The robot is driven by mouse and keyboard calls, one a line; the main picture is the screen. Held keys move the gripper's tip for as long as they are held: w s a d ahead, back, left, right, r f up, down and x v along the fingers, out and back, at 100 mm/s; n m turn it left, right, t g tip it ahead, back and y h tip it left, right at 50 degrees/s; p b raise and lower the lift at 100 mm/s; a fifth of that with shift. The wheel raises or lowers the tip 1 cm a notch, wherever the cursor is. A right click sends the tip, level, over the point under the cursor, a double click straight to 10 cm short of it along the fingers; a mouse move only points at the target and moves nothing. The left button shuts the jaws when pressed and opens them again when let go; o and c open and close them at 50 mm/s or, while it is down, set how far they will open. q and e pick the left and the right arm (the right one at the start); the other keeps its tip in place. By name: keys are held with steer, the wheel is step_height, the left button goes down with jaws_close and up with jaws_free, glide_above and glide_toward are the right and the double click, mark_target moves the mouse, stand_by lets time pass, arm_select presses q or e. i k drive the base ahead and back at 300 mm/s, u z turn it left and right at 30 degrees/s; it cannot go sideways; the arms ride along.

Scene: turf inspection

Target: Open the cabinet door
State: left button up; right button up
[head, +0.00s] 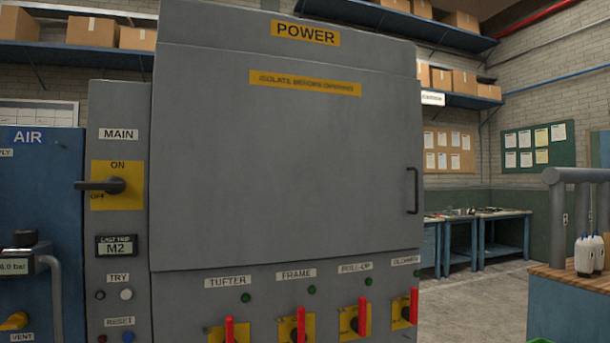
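The grey power cabinet (170,21) fills the middle of the head view, with a yellow POWER label at its top. Its large flat door (285,170) appears shut and carries a yellow label reading "ISOLATE BEFORE OPENING". A dark vertical bar handle (412,191) is on the door's right edge. On the panel left of the door, a black rotary MAIN switch (112,185) sits on a yellow plate, its lever pointing left between the ON and OFF marks. Neither of my grippers is in view.
Below the door are several red-handled levers (362,318) on yellow plates. A blue AIR unit (60,200) stands at the left. At the right are a wood-topped bench (560,275) with white bottles and a grey pipe frame. Open floor (470,300) lies right of the cabinet.

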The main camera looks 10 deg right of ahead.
mark_target(255, 159)
steer(key=z, duration=0.55)
steer(key=k, duration=1.3)
steer(key=z, duration=0.05)
steer(key=i, duration=0.6)
steer(key=u, duration=0.5)
steer(key=i, duration=0.9)
steer(key=z, duration=0.8)
steer(key=i, duration=0.65)
steer(key=z, duration=0.75)
